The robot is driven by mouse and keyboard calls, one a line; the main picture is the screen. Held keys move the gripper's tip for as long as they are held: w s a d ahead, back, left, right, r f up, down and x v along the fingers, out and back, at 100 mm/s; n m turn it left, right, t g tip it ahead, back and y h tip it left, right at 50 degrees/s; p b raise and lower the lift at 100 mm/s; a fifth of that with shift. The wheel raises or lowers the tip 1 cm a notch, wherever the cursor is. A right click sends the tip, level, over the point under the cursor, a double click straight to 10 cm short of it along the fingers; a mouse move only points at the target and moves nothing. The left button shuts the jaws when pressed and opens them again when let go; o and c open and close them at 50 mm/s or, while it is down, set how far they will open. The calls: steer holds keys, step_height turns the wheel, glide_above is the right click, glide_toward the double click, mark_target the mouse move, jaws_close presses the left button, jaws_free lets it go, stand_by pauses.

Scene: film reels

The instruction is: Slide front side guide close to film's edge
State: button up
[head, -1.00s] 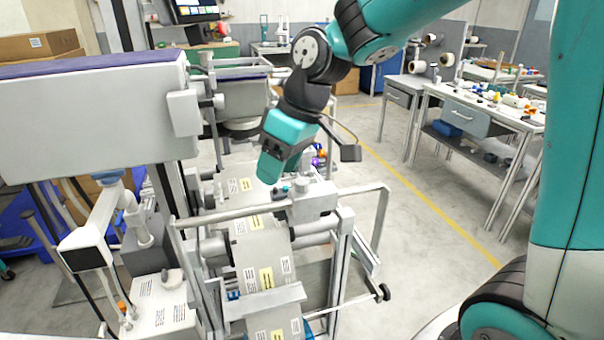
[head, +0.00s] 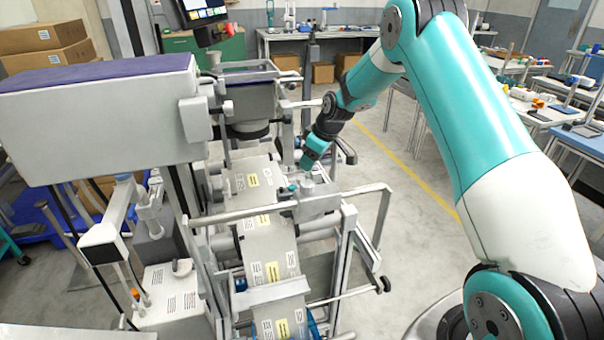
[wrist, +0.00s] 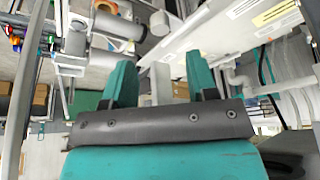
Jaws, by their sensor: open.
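The pale film (head: 268,240) with yellow and white labels runs over the rollers of the machine in the head view. Its labelled surface also shows at the upper right of the wrist view (wrist: 268,14). A grey block (head: 318,205) with a round knob on top sits beside the film's right edge. Dark collars stand at the film's edges on the roller; I cannot tell for sure which part is the front side guide. My gripper (head: 306,165) is above and behind the grey block, apart from it. Its two teal fingers (wrist: 160,80) are spread with nothing held between them.
A large white housing (head: 95,115) stands at the left. A flat bar (head: 268,294) crosses the film at the front. Open floor (head: 415,240) lies right of the machine.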

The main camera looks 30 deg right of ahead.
mark_target(301, 178)
steer(key=p+x, duration=0.1)
steer(key=x, duration=0.7)
